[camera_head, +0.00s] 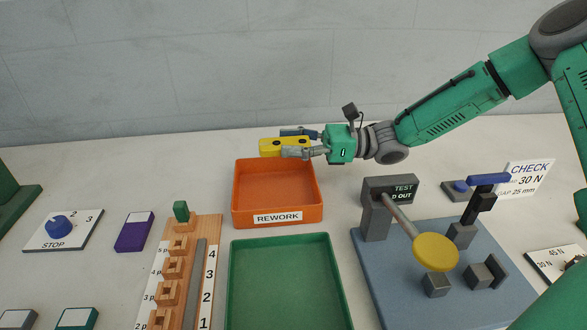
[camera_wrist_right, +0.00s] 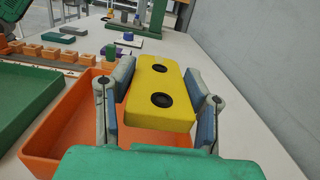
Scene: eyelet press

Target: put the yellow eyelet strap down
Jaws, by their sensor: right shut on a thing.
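The yellow eyelet strap (camera_head: 284,146) is held by my right gripper (camera_head: 298,144) above the back edge of the orange bin marked REWORK (camera_head: 278,217). In the right wrist view the strap (camera_wrist_right: 160,80) shows two dark eyelets on its face. Both fingers of the right gripper (camera_wrist_right: 160,100) press on its sides. The orange bin (camera_wrist_right: 50,146) lies below and to the left of the strap in that view. The inside that shows looks empty. My left gripper is in neither view.
A green tray (camera_head: 284,236) stands in front of the orange bin. A wooden rack (camera_head: 207,228) with numbered slots is left of it. A grey-blue test press (camera_head: 375,240) with a yellow-ended lever stands to the right. A wall runs behind the table.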

